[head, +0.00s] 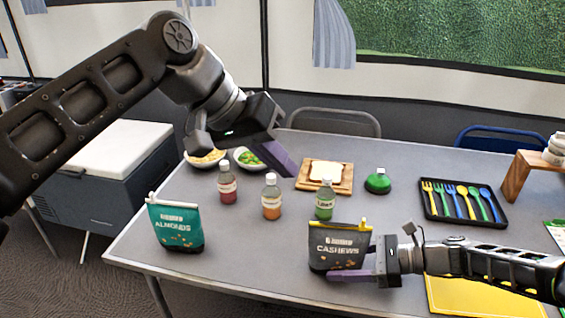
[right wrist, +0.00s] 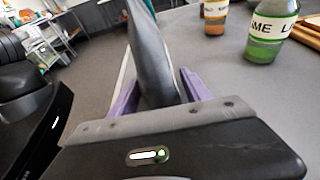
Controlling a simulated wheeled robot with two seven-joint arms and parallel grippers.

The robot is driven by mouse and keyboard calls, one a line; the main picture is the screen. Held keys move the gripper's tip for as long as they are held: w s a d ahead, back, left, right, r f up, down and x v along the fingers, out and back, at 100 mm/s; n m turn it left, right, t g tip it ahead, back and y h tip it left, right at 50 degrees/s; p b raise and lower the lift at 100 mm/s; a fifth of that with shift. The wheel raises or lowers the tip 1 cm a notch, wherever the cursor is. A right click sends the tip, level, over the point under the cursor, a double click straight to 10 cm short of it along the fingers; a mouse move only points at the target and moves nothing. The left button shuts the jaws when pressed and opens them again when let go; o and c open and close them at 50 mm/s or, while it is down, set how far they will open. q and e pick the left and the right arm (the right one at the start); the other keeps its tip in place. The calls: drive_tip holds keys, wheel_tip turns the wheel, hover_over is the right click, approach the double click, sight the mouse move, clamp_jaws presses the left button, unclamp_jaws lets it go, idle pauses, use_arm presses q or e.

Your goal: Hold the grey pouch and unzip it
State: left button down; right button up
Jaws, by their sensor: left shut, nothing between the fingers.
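The grey pouch (head: 325,262), labelled "CASHEWS", stands upright near the front edge of the table. A yellow strip with a small raised yellow tab (head: 364,223) runs along its top. My right gripper (head: 352,275) comes in from the right, low on the pouch, with a purple finger across its front. In the right wrist view the pouch (right wrist: 152,60) stands between the two fingers of the right gripper (right wrist: 157,90); whether both press on it is unclear. My left gripper (head: 283,160) is shut and empty, in the air above and left of the pouch, apart from it.
A teal "ALMONDS" pouch (head: 174,230) stands at the left. Several bottles, including a green one (head: 324,200), stand behind the grey pouch. Farther back are two bowls, a bread board (head: 310,185) and a green flask. A black cutlery tray (head: 470,217) and yellow mat (head: 480,300) lie right.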

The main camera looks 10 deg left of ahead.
drive_tip(key=shift+o, duration=0.5)
drive_tip(key=v, duration=0.7)
drive_tip(key=shift+d+r+p, duration=0.15)
drive_tip(key=shift+d+p, duration=0.25)
